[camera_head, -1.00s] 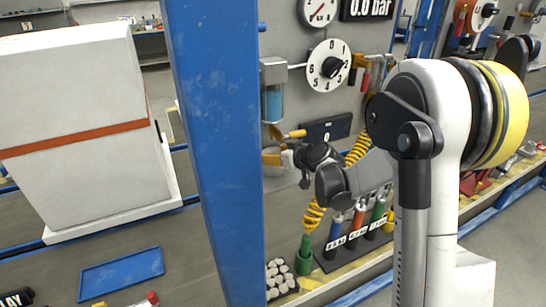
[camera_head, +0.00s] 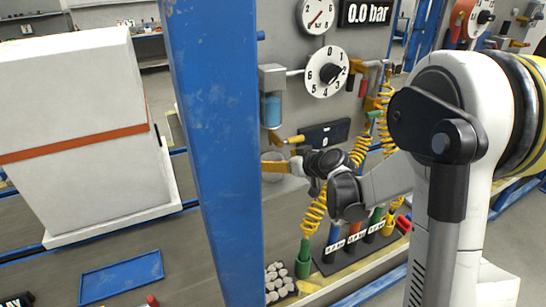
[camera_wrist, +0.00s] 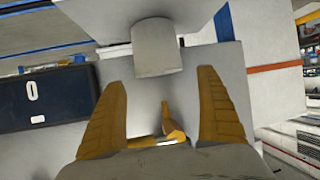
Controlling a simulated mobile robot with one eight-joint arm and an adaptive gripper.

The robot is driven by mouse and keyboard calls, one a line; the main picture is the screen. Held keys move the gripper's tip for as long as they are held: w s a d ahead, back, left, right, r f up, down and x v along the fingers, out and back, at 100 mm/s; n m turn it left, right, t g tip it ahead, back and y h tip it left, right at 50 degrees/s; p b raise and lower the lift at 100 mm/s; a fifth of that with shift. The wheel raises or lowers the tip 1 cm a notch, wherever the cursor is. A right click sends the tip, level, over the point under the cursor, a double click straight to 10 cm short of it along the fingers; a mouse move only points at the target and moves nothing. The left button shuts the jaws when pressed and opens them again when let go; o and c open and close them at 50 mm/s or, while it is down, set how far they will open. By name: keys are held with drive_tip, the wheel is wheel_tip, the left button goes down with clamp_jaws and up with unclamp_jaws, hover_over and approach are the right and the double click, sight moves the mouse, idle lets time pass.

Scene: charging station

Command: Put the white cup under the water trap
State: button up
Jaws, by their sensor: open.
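The pale grey-white cup (camera_wrist: 157,50) is upright near the wall panel; the wrist view shows it inverted, beyond my fingertips. In the head view the cup (camera_head: 285,180) is partly hidden by my gripper (camera_head: 270,164). The water trap (camera_head: 271,105), a clear bowl with blue liquid, hangs on the panel above it. A yellow valve (camera_head: 291,139) sits just under the trap; it also shows between my fingers in the wrist view (camera_wrist: 172,127). My gripper (camera_wrist: 165,78) is open, with its yellow fingers apart and nothing held between them.
A blue post (camera_head: 215,140) stands close left of my gripper. A dark display plate (camera_head: 326,132) and coiled yellow hoses (camera_head: 314,209) are to the right. Labelled coloured tools stand in a rack (camera_head: 345,255) below. A large white box (camera_head: 80,120) stands left.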

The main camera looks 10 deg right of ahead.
drive_tip(key=s+a+r+m+g+h+p, duration=0.15)
drive_tip(key=s+r, duration=0.25)
drive_tip(key=s, duration=0.6)
drive_tip(key=s+a+r+g, duration=0.2)
drive_tip(key=s+r, duration=0.1)
drive_tip(key=s, duration=0.6)
drive_tip(key=s+d+m+g+h, duration=0.1)
drive_tip(key=s+d+m+h, duration=0.1)
drive_tip(key=s, duration=1.3)
drive_tip(key=shift+f+m+h, duration=0.45)
drive_tip(key=shift+h, duration=0.2)
